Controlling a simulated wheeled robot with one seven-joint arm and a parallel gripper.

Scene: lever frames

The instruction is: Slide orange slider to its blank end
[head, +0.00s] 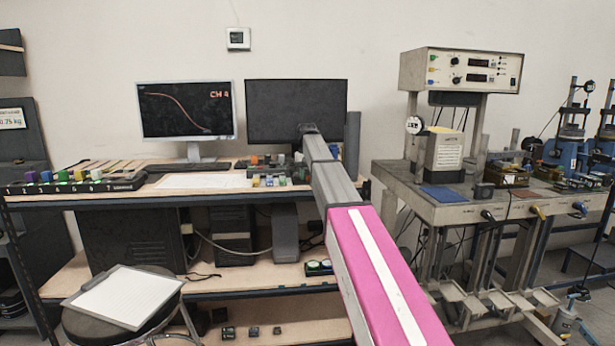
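A small orange piece (254,160) shows at the back of a cluster of small coloured blocks on the desk, left of my arm. It is too small to tell whether it is the orange slider, and no blank end can be made out. A long black slider box (75,187) with several coloured knobs, blue, purple and green among them, lies at the desk's left end. My arm reaches up from the lower right, and its far end with my gripper (308,128) is in front of the right monitor, apart from the slider box. The fingers cannot be made out.
A lit monitor (186,111) and a dark monitor (296,111) stand at the back of the desk (215,194). A white sheet (205,181) lies mid-desk. A stool with a clipboard (125,297) stands in front at left. A metal test bench (450,213) stands at right.

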